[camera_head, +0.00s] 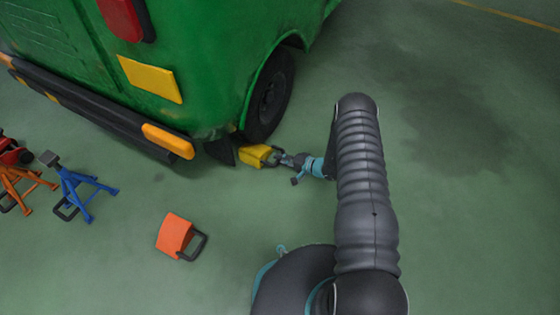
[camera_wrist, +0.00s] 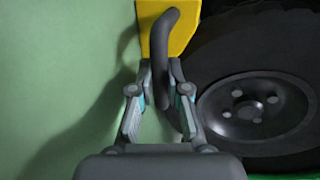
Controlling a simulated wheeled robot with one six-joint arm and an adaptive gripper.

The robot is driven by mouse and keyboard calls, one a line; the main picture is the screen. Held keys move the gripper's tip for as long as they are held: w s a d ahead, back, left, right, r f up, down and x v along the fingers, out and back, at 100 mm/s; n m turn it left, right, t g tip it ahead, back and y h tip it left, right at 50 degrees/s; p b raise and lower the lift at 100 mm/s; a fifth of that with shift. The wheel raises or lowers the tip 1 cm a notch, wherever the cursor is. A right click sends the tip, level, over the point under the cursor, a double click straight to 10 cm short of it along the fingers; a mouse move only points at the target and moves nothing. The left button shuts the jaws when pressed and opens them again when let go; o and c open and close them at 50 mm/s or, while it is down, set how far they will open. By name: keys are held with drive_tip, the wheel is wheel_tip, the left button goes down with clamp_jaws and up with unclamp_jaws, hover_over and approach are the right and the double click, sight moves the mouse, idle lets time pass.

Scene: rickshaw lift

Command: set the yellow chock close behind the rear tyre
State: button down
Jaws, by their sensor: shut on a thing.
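The yellow chock (camera_head: 254,155) is on or just above the floor beside the rear tyre (camera_head: 270,95) of the green rickshaw (camera_head: 200,60). My gripper (camera_head: 283,160) is shut on the chock's dark handle. In the wrist view the yellow chock (camera_wrist: 184,28) is at the top, and my gripper (camera_wrist: 162,85) closes around its black handle (camera_wrist: 165,45). The tyre (camera_wrist: 240,60) fills the right side there, right beside the chock. I cannot tell whether chock and tyre touch. The chock's far side is out of the wrist view.
An orange chock (camera_head: 174,233) with a dark handle lies on the floor at lower left. A blue stand (camera_head: 75,188) and an orange stand (camera_head: 14,182) are at far left. The rickshaw's rear bumper (camera_head: 100,112) overhangs nearby. The floor at right is clear.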

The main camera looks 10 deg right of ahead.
drive_tip(key=shift+w+d, duration=0.15)
drive_tip(key=shift+w, duration=0.05)
drive_tip(key=c, duration=1)
unclamp_jaws()
drive_tip(key=shift+o, duration=0.2)
drive_tip(key=shift+s+d, duration=0.1)
drive_tip(key=shift+p+v, duration=0.65)
drive_tip(key=shift+v, duration=3.5)
